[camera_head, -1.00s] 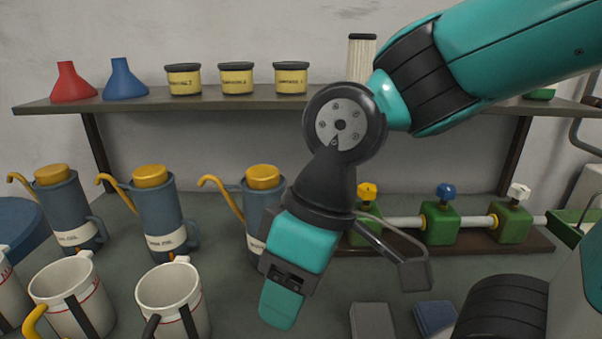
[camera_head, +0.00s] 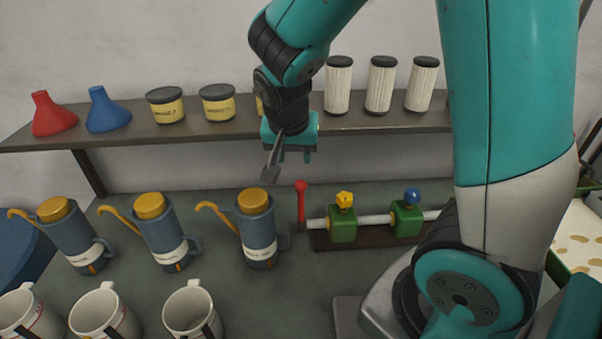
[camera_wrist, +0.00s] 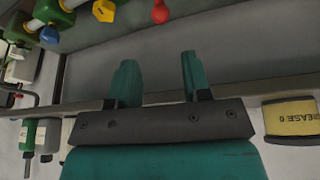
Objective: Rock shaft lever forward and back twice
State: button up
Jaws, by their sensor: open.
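The shaft lever (camera_head: 300,203) is a red rod with a round knob, standing nearly upright at the left end of a pale shaft with green bearing blocks (camera_head: 343,225). Its red knob (camera_wrist: 160,12) shows at the top edge of the wrist view, beyond the fingertips; its rod is cut off there. My gripper (camera_head: 295,157) hangs above the lever in front of the shelf, apart from it. In the wrist view my gripper (camera_wrist: 158,70) has its two teal fingers spread with nothing between them.
A shelf (camera_head: 230,131) with yellow tins, funnels and pale ribbed cylinders runs behind my gripper. A blue oil can (camera_head: 257,232) with an orange spout stands left of the lever. White mugs (camera_head: 191,308) stand in front. My arm hides the shaft's right part.

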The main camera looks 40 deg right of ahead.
aim_at(301, 186)
jog(key=p+x, duration=0.3)
jog(key=x, duration=1.4)
jog(key=shift+w+d+f, duration=0.1)
jog(key=shift+w+d, duration=0.05)
grip_shut()
jog(key=shift+d, duration=0.1)
